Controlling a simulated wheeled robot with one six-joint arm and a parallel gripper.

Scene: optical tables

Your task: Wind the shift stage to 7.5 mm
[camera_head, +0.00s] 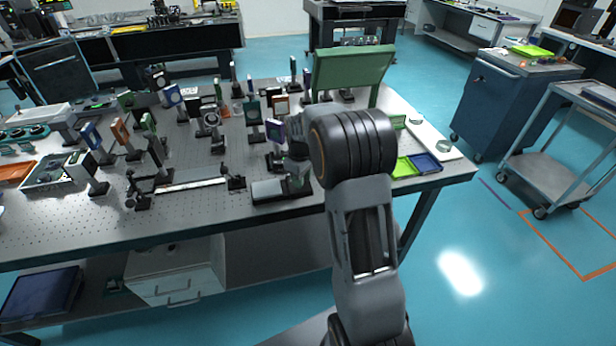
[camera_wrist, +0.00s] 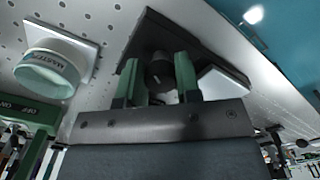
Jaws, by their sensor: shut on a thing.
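The shift stage appears to be the low dark and silver unit (camera_head: 268,192) near the front edge of the optical table in the head view. In the wrist view its dark body (camera_wrist: 148,35) lies beyond my fingers. A dark round knob (camera_wrist: 160,73) sits between the two green fingers of my gripper (camera_wrist: 157,68), which is shut on it. In the head view my gripper (camera_head: 299,178) is at the right end of the stage, partly hidden by my wrist. No scale reading on the stage can be made out.
In the wrist view a lettered round white piece (camera_wrist: 48,70) on a pale plate stands to the left, and a white block (camera_wrist: 224,83) is close to the right finger. Several optic mounts (camera_head: 254,118) stand behind the stage. A green panel (camera_head: 350,70) rises at the back.

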